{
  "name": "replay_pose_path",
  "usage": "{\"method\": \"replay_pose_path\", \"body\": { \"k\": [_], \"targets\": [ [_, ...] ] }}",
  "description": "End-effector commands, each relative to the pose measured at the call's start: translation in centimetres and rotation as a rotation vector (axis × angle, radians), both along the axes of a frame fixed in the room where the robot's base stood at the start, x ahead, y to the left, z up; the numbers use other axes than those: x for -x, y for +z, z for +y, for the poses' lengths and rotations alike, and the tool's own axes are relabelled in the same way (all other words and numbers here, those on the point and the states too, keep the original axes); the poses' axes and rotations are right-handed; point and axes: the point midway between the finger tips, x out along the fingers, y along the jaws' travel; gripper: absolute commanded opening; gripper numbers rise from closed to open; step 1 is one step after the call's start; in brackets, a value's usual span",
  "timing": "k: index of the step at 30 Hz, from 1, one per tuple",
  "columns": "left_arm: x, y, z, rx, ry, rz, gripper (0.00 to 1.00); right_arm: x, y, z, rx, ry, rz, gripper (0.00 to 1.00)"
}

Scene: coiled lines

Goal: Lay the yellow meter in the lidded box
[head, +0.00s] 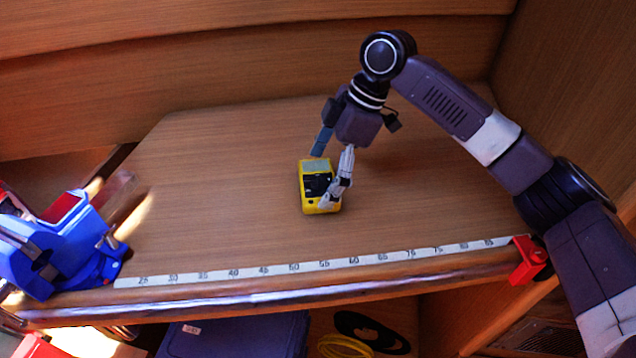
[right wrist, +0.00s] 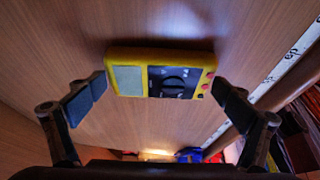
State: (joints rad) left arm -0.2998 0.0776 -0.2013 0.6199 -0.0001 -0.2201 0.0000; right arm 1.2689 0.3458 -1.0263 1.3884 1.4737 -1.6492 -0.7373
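The yellow meter (head: 307,185) lies face up on the wooden bench top, with a grey display and a dark dial panel. In the right wrist view the meter (right wrist: 128,80) lies crosswise between the fingertips. My right gripper (head: 325,173) is open over the meter, one finger towards each short end. In the right wrist view the pads of the right gripper (right wrist: 160,93) sit close to the meter's ends; I cannot tell whether they touch. My left gripper is not in view. I see no box that is clearly the lidded one.
A blue vise (head: 75,245) stands at the bench's left end. A numbered scale strip (head: 323,264) runs along the front edge, with a red block (head: 528,260) at its right end. Below are a dark blue case-like thing (head: 235,335) and coiled yellow line (head: 345,347). The bench around the meter is clear.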

Motion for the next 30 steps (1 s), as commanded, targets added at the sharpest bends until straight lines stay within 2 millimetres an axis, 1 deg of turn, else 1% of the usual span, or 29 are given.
{"method": "replay_pose_path", "body": {
  "k": [1,2,3,11,14,17,20,23,27,30],
  "targets": [
    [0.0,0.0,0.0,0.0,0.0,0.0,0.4,0.0,-0.1,0.0,0.001,0.0,0.002,0.68],
    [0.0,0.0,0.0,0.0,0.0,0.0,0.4,0.0,0.0,0.0,0.0,-0.001,0.001,0.66],
    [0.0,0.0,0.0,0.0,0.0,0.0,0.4,0.0,0.0,0.0,0.0,-0.001,0.001,0.61],
    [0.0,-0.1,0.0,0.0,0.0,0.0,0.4,0.0,0.3,0.0,0.0,0.0,0.001,0.61],
    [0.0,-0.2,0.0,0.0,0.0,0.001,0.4,0.0,0.9,0.0,-0.001,0.0,0.0,0.61],
    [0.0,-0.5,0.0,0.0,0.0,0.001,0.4,0.0,2.2,0.1,-0.002,0.0,-0.002,0.61],
    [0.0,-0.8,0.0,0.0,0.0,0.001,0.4,-0.1,4.2,0.1,-0.003,0.0,-0.004,0.61],
    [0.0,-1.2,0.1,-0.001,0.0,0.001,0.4,-0.1,6.8,0.1,-0.004,0.001,-0.004,0.61],
    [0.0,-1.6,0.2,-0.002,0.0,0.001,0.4,-0.1,11.0,0.1,-0.003,-0.001,-0.005,0.61],
    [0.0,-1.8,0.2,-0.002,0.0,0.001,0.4,0.0,13.8,0.1,-0.002,0.0,-0.003,0.61]
  ]
}}
